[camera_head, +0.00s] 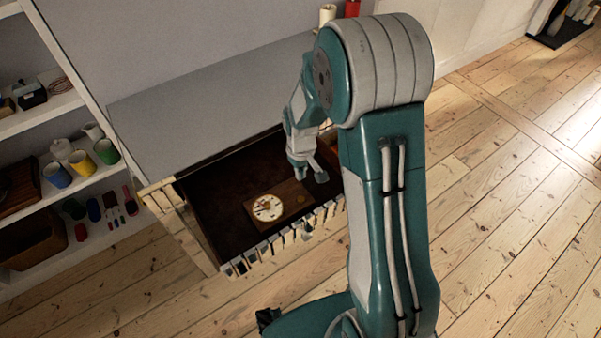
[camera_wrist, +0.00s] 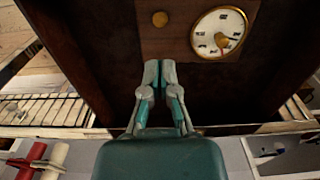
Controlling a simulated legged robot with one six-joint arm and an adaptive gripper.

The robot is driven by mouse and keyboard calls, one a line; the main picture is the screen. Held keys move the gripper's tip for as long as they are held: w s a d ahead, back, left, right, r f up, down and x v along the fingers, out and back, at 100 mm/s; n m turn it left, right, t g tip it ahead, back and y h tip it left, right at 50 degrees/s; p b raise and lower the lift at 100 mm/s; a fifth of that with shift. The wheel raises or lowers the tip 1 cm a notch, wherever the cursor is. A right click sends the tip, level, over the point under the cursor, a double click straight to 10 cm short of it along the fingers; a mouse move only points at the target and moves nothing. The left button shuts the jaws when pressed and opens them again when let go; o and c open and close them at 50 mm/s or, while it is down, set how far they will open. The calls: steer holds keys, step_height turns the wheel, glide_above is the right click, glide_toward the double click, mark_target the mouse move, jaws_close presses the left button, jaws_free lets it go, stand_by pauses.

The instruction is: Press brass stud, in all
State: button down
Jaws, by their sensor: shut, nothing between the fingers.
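The brass stud (camera_wrist: 160,18) is a small round knob on a brown wooden board (camera_wrist: 177,42), left of a white dial in the wrist view. In the head view the stud (camera_head: 301,197) shows faintly right of the dial. The white dial (camera_wrist: 219,32) has a pointer and a brass-coloured rim. My gripper (camera_wrist: 160,64) is shut and empty; in the wrist view its fingertips lie just below the stud, apart from it in the picture. In the head view my gripper (camera_head: 308,178) hangs above the board's right end. The exact gap is unclear.
The board lies inside a dark open drawer (camera_head: 215,205) with a notched pale front rim. A grey cabinet top (camera_head: 205,105) is behind it. White shelves (camera_head: 50,110) with cups and tools stand left. Bare floorboards (camera_head: 520,200) lie open at right.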

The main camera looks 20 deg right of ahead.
mark_target(301, 200)
step_height(301, 200, down, 11)
steer(key=shift+r, duration=0.2)
steer(key=shift+f, duration=0.4)
steer(key=shift+s+f, duration=0.1)
steer(key=shift+f, duration=0.3)
steer(key=shift+s+f, duration=0.15)
steer(key=shift+s, duration=0.1)
step_height(301, 200, up, 15)
steer(key=shift+w+f, duration=0.2)
steer(key=shift+w, duration=0.25)
stand_by(0.5)
